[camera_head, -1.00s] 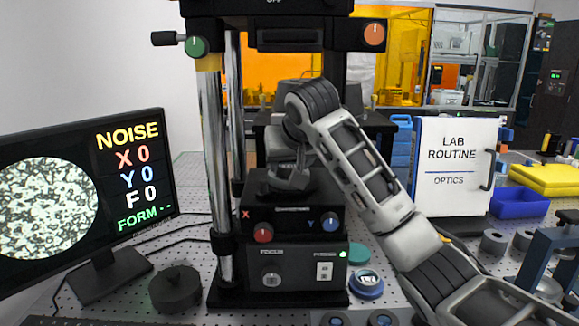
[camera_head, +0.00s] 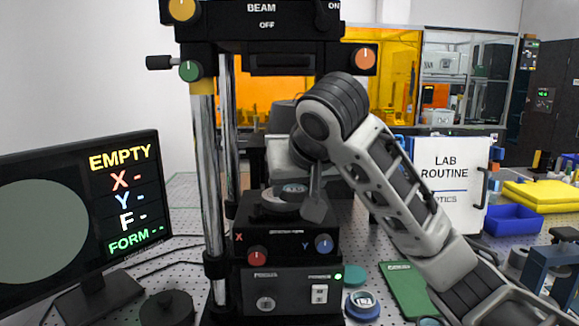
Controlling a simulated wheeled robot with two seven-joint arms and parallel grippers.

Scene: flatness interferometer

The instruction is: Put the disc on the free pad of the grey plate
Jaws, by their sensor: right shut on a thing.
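My right gripper (camera_head: 309,199) is shut on the disc (camera_head: 293,188), a small round piece with a pale bluish face. It holds the disc at the round stage (camera_head: 270,209) of the interferometer; the disc appears slightly above the stage, though the exact gap is hard to tell. The fingers partly hide the disc's right side. The grey plate and its free pad are not visible now. My left gripper is not in view.
A monitor (camera_head: 118,190) at left reads EMPTY. A blue round holder (camera_head: 363,306), a teal disc (camera_head: 355,276) and a green board (camera_head: 404,288) lie in front right. A dark round weight (camera_head: 166,309) stands front left. The chrome column (camera_head: 207,140) is close by.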

